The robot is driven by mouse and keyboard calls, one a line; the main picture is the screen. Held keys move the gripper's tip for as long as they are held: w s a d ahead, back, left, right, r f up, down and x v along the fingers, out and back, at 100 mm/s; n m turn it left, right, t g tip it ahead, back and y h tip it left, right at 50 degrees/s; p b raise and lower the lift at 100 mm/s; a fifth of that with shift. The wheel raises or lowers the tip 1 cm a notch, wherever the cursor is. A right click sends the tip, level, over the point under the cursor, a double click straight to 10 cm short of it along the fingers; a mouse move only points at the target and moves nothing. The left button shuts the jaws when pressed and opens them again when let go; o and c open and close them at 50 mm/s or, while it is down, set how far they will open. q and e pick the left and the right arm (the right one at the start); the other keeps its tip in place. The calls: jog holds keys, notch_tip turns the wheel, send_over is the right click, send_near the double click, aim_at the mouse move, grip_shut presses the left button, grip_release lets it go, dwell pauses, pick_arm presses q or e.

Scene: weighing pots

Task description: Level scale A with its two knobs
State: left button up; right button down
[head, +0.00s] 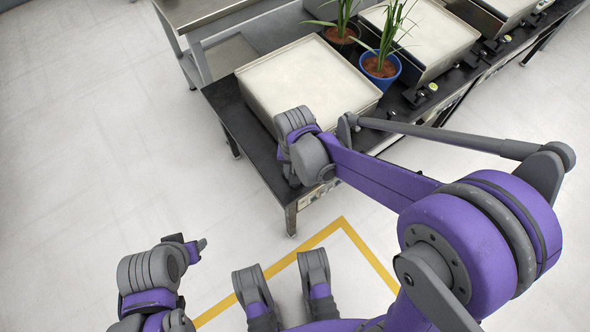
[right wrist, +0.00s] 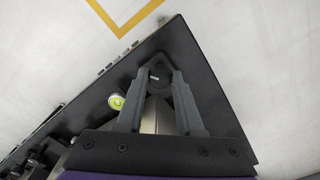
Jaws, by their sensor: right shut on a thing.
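A scale with a broad pale square pan (head: 308,82) stands at the near left end of the black bench; I cannot read a letter on it. In the right wrist view, my right gripper (right wrist: 157,77) is shut on a dark round knob (right wrist: 156,80) with a small white mark, near the bench corner. A yellow-green bubble level (right wrist: 117,101) sits beside the fingers; its bubble is too small to judge. In the head view my right wrist hides the fingers and knob. My left gripper (head: 197,246) is low at the left, away from the bench; its jaws are unclear.
Potted plants in a blue pot (head: 381,70) and a dark pot (head: 342,36) stand behind the scale. A second scale (head: 420,37) is farther along the black bench (head: 232,112). A metal table (head: 205,12) is behind. Yellow tape (head: 322,234) marks the open floor.

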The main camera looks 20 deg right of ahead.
jog(key=n, duration=0.5)
jog(key=shift+n+p, duration=0.3)
jog(key=shift+p, duration=0.1)
jog(key=n, duration=0.5)
jog(key=shift+n, duration=0.4)
jog(key=c, duration=0.5)
grip_release()
jog(key=shift+c, duration=0.2)
notch_tip(320, 180, up, 11)
jog(key=p, duration=0.3)
jog(key=shift+p, duration=0.35)
jog(key=shift+d, duration=0.1)
